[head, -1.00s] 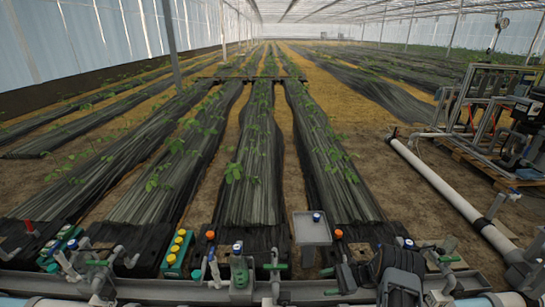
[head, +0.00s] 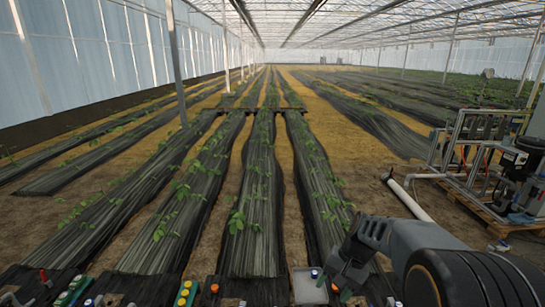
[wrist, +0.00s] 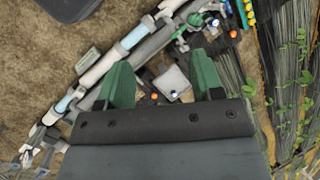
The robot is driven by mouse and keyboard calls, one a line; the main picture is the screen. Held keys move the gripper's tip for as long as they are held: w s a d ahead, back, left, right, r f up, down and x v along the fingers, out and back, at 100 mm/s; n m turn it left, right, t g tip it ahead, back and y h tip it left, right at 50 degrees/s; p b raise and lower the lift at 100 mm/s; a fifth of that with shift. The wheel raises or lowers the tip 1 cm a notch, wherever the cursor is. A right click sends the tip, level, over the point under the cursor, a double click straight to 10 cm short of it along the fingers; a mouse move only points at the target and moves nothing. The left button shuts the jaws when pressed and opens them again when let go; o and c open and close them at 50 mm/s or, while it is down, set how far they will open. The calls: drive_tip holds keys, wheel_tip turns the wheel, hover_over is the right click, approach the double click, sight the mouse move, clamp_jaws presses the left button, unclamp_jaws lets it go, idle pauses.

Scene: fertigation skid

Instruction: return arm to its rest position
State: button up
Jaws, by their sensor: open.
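My gripper (head: 335,285) is at the lower right of the head view, on my dark grey arm, with its fingers pointing down. It appears in front of the skid's right part. In the wrist view, its two green fingers (wrist: 163,78) stand wide apart with nothing between them that I can see gripped. The skid's pipework (wrist: 125,50) lies below and beyond the fingers. A small grey tray (wrist: 172,82) with a blue-capped item (wrist: 174,93) shows between the fingers, apart from them. The same tray (head: 308,290) is left of the gripper in the head view.
A green block with yellow knobs (head: 186,294) and an orange cap (head: 214,288) sit at the bottom edge.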

drive_tip(key=s+r+n+t+h+p, duration=0.2)
drive_tip(key=s+r+p, duration=0.3)
drive_tip(key=r, duration=0.5)
drive_tip(key=s+r+n+t+h+p, duration=0.2)
drive_tip(key=s+r+p, duration=0.3)
drive_tip(key=r, duration=0.5)
drive_tip(key=shift+s+d+n+t+h+p, duration=0.3)
drive_tip(key=shift+s+d+n+t+p, duration=0.15)
drive_tip(key=shift+t+p, duration=0.3)
